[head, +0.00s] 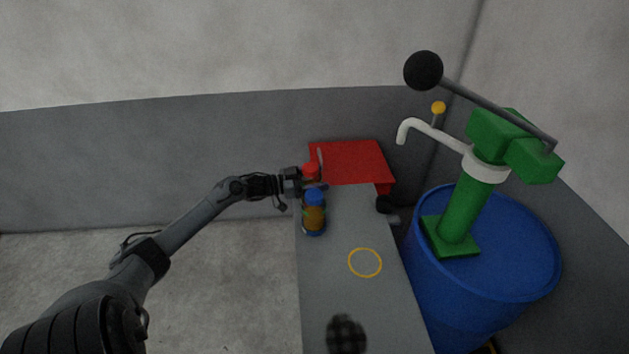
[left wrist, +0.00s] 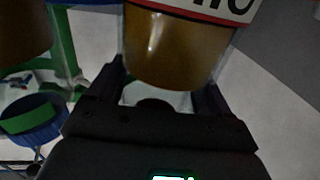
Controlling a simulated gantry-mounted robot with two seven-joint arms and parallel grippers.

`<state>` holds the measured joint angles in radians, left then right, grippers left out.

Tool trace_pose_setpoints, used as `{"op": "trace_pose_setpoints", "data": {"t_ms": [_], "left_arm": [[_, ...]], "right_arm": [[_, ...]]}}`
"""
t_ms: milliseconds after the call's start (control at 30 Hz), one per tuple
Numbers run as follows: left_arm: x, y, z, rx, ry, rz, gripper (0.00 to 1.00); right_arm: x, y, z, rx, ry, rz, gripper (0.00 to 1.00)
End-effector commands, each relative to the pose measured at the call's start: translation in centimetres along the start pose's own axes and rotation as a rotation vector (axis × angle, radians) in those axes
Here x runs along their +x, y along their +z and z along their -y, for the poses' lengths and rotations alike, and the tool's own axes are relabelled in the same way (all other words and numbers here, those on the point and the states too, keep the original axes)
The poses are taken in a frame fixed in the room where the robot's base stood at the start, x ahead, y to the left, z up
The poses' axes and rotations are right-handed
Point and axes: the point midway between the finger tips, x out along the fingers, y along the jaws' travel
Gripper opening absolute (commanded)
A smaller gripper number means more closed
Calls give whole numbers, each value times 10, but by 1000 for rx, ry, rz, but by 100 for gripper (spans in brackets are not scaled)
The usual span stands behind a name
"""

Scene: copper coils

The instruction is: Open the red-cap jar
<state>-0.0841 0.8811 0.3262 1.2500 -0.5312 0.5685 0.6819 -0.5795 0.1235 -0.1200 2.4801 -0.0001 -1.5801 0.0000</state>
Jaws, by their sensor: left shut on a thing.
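The red-cap jar (head: 311,170) stands upright near the far left edge of the grey bench, its red cap on top. My left gripper (head: 312,186) reaches in from the left and is shut on the jar's body below the cap. In the left wrist view, the jar's brown body (left wrist: 175,55) sits between my two fingers, with a white, red-edged label above it. The cap is out of that view. My right gripper does not show.
A blue-cap jar (head: 314,213) stands close in front. A red panel (head: 355,163) lies behind. A yellow ring (head: 365,263) lies on the otherwise clear middle bench. A blue barrel (head: 510,255) with a green pump (head: 467,205) stands at right. A dark round object (head: 346,335) is at front.

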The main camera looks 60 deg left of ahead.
Motion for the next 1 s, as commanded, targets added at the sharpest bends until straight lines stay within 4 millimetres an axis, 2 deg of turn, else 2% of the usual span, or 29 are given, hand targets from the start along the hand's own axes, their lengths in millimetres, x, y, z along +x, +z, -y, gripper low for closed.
{"op": "trace_pose_setpoints", "data": {"t_ms": [533,700,933,967,1000], "left_arm": [[0,-86,0,2,0,-2,43],[0,-96,0,1,0,-2,43],[0,-96,1,1,0,-2,43],[0,-96,1,1,0,-2,78],[0,-96,1,1,0,-2,72]], "right_arm": [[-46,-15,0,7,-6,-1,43],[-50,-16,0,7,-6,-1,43],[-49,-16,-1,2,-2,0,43],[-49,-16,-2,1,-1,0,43],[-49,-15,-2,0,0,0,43]]}}
